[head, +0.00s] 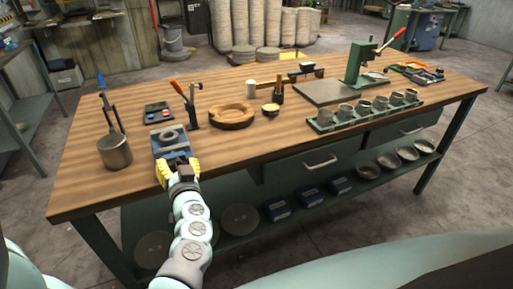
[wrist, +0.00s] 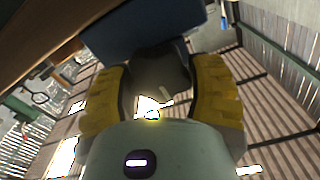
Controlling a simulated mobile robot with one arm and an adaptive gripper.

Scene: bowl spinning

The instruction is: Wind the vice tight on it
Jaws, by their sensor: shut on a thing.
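The blue vice (head: 160,145) sits at the front edge of the workbench, left of the middle. A grey round piece (head: 169,137) is at its jaws; I cannot tell how closely the jaws touch it. My gripper (head: 178,168), with yellow fingers, is at the vice's front end. In the wrist view my gripper (wrist: 158,90) has a finger on each side of a dark grey vice handle (wrist: 160,70), shut on it. The blue vice body (wrist: 140,32) fills the top of that view. The handle's far parts are hidden.
On the workbench (head: 240,160), a metal pot (head: 114,152) stands left of the vice. An orange-handled tool (head: 190,108) and a wooden bowl (head: 232,116) are to its right. A rack of cups (head: 365,115) lies further right. A shelf below holds blue boxes (head: 278,210).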

